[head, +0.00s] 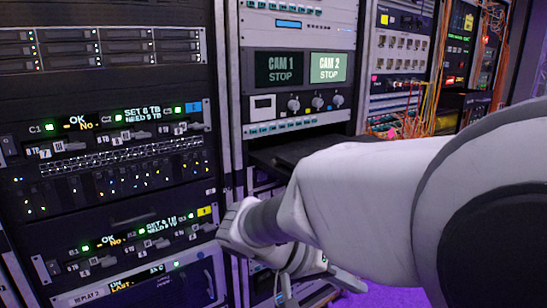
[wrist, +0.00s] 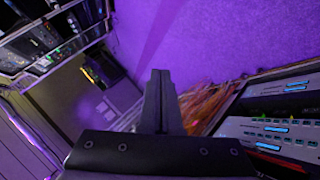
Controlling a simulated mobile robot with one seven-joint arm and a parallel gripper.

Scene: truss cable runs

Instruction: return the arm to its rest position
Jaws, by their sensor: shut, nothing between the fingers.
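My gripper (wrist: 161,75) shows in the wrist view with its two dark fingers together and nothing between them. It points out over a purple-lit floor (wrist: 215,35). In the head view my white arm reaches in from the right edge and stretches left across the front of the racks. Its wrist end is low in the middle of the picture, near the left rack's right-hand post. Whether the arm touches the rack cannot be told.
The left equipment rack (head: 110,75) has lit panels and rows of slots. The middle rack holds two camera screens (head: 303,67), with a dark shelf (head: 300,150) below, partly behind my arm. Orange cables (head: 435,70) hang at the right rack. Purple floor is open at lower right.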

